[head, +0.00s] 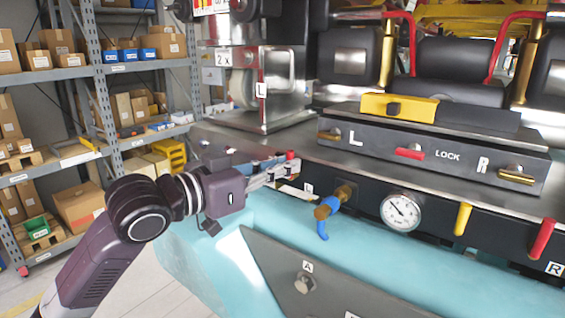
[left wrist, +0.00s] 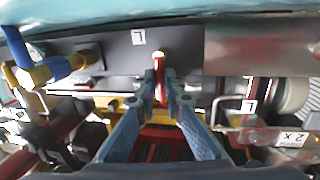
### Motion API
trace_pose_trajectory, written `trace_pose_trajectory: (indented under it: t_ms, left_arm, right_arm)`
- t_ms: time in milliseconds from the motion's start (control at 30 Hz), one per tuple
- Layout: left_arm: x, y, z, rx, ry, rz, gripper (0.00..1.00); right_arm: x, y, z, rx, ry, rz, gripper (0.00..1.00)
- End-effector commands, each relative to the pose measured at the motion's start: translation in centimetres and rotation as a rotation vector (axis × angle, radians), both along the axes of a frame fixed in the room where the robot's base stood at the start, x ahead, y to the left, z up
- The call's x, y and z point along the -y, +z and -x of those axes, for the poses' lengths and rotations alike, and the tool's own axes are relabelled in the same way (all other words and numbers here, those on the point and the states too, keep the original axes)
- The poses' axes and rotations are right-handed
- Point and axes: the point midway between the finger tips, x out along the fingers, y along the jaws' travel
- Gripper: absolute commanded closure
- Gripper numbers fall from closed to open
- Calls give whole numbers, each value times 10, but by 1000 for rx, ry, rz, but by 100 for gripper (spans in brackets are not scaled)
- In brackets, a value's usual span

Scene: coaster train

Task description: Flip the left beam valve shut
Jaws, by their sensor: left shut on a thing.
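A red valve lever (left wrist: 160,76) with a brass-coloured end shows in the left wrist view, beside an L label (left wrist: 138,37) on the dark beam panel. My left gripper (left wrist: 159,80) is shut on this lever, one blue-grey finger on each side. In the head view my left gripper (head: 286,168) reaches in from the left at the left end of the beam. The red end of the lever (head: 290,155) shows at its fingertips; the rest is hidden. The L label (head: 308,188) is just right of it. My right gripper is not in view.
A brass valve with a blue handle (head: 322,226) is close on the right of the gripper, then a round gauge (head: 401,212), a yellow handle (head: 462,218) and a red handle (head: 542,238). The teal body (head: 230,250) lies below. Shelves with boxes stand at left.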

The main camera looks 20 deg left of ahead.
Motion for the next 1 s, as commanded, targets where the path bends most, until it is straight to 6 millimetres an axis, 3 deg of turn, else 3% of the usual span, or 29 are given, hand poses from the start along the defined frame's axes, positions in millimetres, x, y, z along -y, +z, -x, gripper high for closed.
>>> trace_pose_trajectory:
  t_ms: [33,67,233,567,1000]
  left_arm:
    - [0,-1,0,1,0,-2,100]
    - [0,0,0,1,0,-2,90]
    - [0,0,0,0,-1,0,73]
    - [-2,0,3,0,0,1,73]
    - [-37,2,59,-4,2,0,73]
  right_arm:
    - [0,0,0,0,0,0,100]
    - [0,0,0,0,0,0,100]
    - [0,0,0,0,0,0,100]
    - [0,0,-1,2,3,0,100]
    - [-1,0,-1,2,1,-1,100]
